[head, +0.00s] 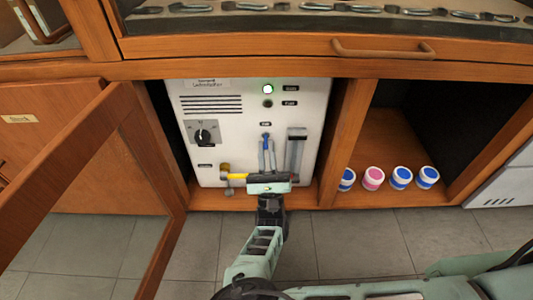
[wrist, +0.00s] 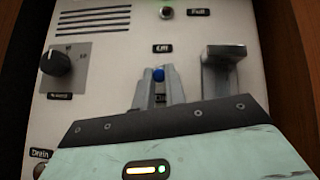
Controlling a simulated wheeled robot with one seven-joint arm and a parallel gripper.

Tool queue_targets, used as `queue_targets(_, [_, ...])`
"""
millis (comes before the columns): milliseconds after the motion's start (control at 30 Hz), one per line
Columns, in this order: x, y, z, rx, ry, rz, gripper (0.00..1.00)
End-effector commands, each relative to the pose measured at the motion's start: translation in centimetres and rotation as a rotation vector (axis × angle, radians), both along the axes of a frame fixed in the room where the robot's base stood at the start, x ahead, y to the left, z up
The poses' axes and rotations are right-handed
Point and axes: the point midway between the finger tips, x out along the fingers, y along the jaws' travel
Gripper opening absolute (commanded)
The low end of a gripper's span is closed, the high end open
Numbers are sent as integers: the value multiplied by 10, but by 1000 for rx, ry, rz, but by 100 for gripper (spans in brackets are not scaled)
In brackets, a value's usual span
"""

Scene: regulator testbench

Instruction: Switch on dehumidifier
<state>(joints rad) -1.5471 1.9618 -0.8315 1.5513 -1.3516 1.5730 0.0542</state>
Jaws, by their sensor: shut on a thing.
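The dehumidifier (head: 222,150) is a white panel unit inside the cabinet bay. Its blue-tipped toggle switch (head: 266,137) sits at mid-panel and also shows in the wrist view (wrist: 158,75), with labels above and below it. My gripper (head: 267,149) reaches up from below. Its two grey fingers (wrist: 158,84) are shut on the switch, one on each side, with the blue tip showing between them. The switch's base is hidden. A round lamp (head: 268,88) near the panel top glows green. The lamp marked Full (head: 267,103) below it is dark.
A black knob (head: 203,133) is left of the switch. A grey metal handle (head: 296,150) stands close to the right. A drain tap (head: 225,170) is low left. The open cabinet door (head: 110,150) stands left. Several lidded jars (head: 373,178) fill the right bay's front.

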Motion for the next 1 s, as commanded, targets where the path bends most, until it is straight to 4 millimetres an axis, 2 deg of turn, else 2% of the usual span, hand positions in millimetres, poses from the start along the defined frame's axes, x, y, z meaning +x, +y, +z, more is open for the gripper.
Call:
queue_targets(367, [0,0,-1,0,-4,-1,0])
queue_targets(400, [0,0,-1,-1,-4,0,21])
queue_targets(467, [0,0,-1,-1,-4,0,34])
queue_targets(767, [-1,0,-1,0,-3,1,34])
queue_targets(1000, [-13,-1,-18,-2,-3,2,34])
